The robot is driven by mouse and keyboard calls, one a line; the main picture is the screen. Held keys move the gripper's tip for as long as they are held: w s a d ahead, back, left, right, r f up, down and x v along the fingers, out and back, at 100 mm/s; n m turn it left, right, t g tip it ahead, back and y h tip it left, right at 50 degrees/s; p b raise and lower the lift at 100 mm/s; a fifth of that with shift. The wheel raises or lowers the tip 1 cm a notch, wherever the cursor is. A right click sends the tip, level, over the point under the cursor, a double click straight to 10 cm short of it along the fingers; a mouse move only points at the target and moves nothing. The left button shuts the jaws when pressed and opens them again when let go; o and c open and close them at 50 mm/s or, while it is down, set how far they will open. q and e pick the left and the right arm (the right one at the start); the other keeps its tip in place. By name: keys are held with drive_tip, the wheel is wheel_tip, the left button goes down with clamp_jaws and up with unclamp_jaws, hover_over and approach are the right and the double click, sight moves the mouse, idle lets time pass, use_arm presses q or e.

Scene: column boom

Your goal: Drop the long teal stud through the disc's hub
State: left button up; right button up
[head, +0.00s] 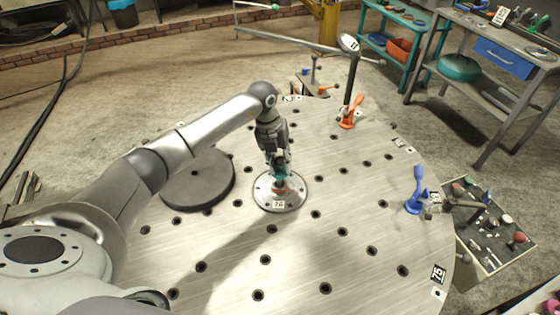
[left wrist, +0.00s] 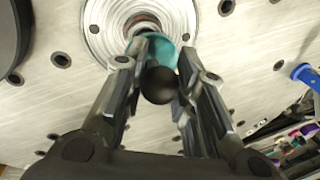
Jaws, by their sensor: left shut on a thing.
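The silver disc (head: 262,201) with a label lies flat on the round metal table, and its ringed face shows in the left wrist view (left wrist: 98,18). An orange-brown hub (head: 281,189) is at its middle. My left gripper (head: 278,170) points down over the hub, shut on the teal stud (left wrist: 160,47). The stud has a dark round end (left wrist: 160,86) towards the wrist camera. Its far end lies over or at the hub; I cannot tell whether it is inside. The fingers hide much of the stud. My right gripper is not in view.
The perforated table (head: 330,245) has bare room around the disc. A dark round plate (head: 198,180) lies left of the disc. A blue clamp (head: 416,190) and an orange clamp (head: 350,113) stand near the right edge. A tool tray (head: 490,225) is beyond it.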

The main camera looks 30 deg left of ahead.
sight(279, 169)
use_arm(q)
drive_tip(key=shift+f+b, duration=1.65)
drive_tip(key=shift+f, duration=0.95)
idle(2.9)
drive_tip(key=o, duration=0.7)
drive_tip(key=shift+o, duration=0.2)
drive_tip(key=shift+r, duration=0.15)
drive_tip(key=shift+r+p, duration=2.85)
drive_tip(key=shift+r, duration=0.8)
drive_tip(key=shift+o, duration=0.2)
drive_tip(key=o, duration=0.5)
